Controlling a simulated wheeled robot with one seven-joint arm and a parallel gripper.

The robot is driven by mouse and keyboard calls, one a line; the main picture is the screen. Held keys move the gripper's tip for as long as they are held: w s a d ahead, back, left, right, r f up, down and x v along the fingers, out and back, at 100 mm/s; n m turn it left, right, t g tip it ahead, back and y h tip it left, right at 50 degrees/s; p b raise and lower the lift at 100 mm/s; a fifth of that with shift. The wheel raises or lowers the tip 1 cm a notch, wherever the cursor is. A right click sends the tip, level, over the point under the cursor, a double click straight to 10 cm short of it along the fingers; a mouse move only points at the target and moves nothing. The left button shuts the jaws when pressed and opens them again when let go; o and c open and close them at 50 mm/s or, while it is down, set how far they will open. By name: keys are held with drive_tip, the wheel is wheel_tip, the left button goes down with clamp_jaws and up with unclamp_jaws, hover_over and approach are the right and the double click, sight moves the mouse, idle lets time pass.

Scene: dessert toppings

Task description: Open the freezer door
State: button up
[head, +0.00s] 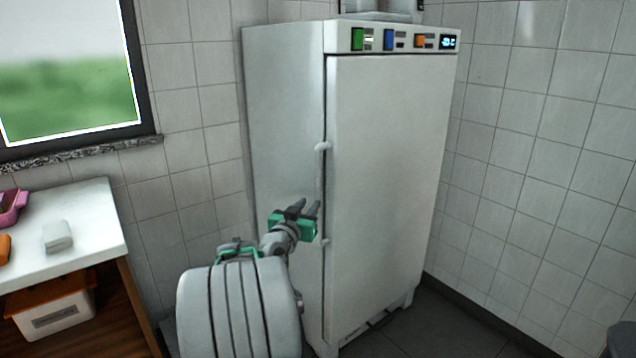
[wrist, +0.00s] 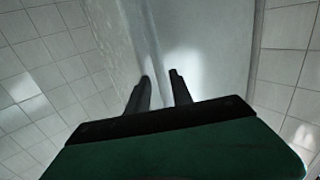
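The freezer (head: 283,120) is a tall pale cabinet, and its white door (head: 390,170) is shut. A vertical bar handle (head: 323,147) runs along the door's left edge. My gripper (head: 307,206) is just left of the handle, near its lower half. In the wrist view, my gripper (wrist: 160,77) has its two dark fingers apart with nothing visibly gripped. The freezer's front edge and a pale vertical strip line up with the gap between the fingers. I cannot tell whether the fingers touch the handle.
A white counter (head: 90,225) with small items stands at the left, with an orange-lidded box (head: 55,310) below it. A window (head: 70,75) is above. A tiled wall (head: 540,130) stands right of the freezer. Dark floor in front of the door looks mostly clear.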

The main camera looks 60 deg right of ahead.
sight(317, 194)
drive_tip(key=d, duration=0.5)
drive_tip(key=d+b, duration=0.1)
drive_tip(key=d, duration=0.1)
drive_tip(key=shift+w+d+r, duration=0.1)
drive_tip(key=shift+w+d, duration=0.25)
drive_tip(key=shift+d, duration=0.05)
clamp_jaws()
idle(0.9)
